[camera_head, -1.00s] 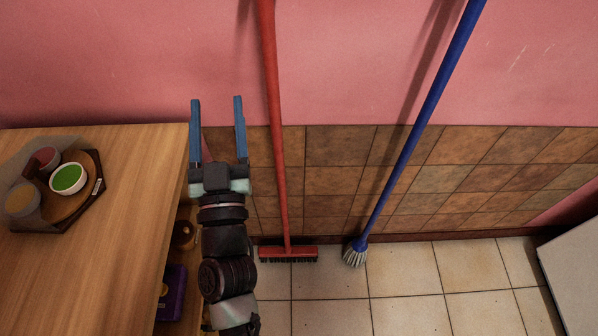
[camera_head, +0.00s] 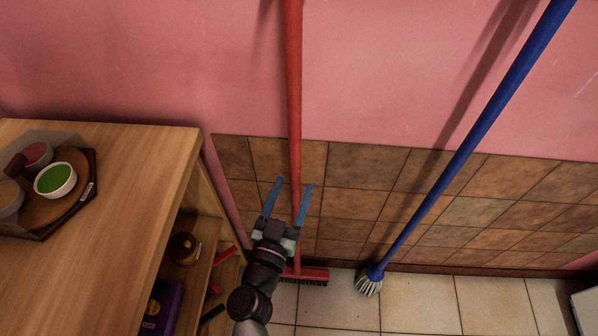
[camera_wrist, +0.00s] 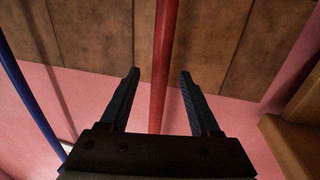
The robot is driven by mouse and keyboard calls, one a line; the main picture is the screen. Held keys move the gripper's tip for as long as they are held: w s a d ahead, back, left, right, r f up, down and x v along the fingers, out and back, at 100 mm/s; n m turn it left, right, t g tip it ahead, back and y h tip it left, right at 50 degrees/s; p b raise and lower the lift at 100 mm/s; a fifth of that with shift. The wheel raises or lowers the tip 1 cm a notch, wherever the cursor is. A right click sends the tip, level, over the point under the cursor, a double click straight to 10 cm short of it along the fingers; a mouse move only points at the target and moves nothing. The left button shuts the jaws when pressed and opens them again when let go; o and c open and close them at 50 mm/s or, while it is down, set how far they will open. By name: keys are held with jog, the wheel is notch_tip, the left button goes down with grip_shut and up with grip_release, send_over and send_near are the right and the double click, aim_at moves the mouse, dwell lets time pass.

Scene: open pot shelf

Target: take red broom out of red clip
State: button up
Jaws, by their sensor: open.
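The red broom (camera_head: 294,95) stands upright against the pink wall, with its bristle head (camera_head: 309,275) on the tiled floor. Its upper end is out of the frame, and the red clip is not in view. My gripper (camera_head: 288,182) is open in front of the lower part of the handle. In the wrist view, the red handle (camera_wrist: 165,60) runs between the two blue fingers of my gripper (camera_wrist: 158,82), with a gap on each side. I cannot tell whether the handle lies at the depth of the fingertips.
A blue mop (camera_head: 450,170) leans to the right of the broom. A wooden shelf unit (camera_head: 150,170) stands on the left, with a tray (camera_head: 88,190) of bowls on top and items on lower shelves. The floor (camera_head: 420,300) right of the broom is mostly clear.

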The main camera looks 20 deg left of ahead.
jog(key=w, duration=0.4)
jog(key=w+b, duration=0.1)
jog(key=w, duration=0.1)
jog(key=shift+a, duration=0.25)
grip_shut()
dwell(1.1)
jog(key=c, duration=0.7)
grip_release()
jog(key=shift+r, duration=0.1)
grip_shut()
dwell(0.4)
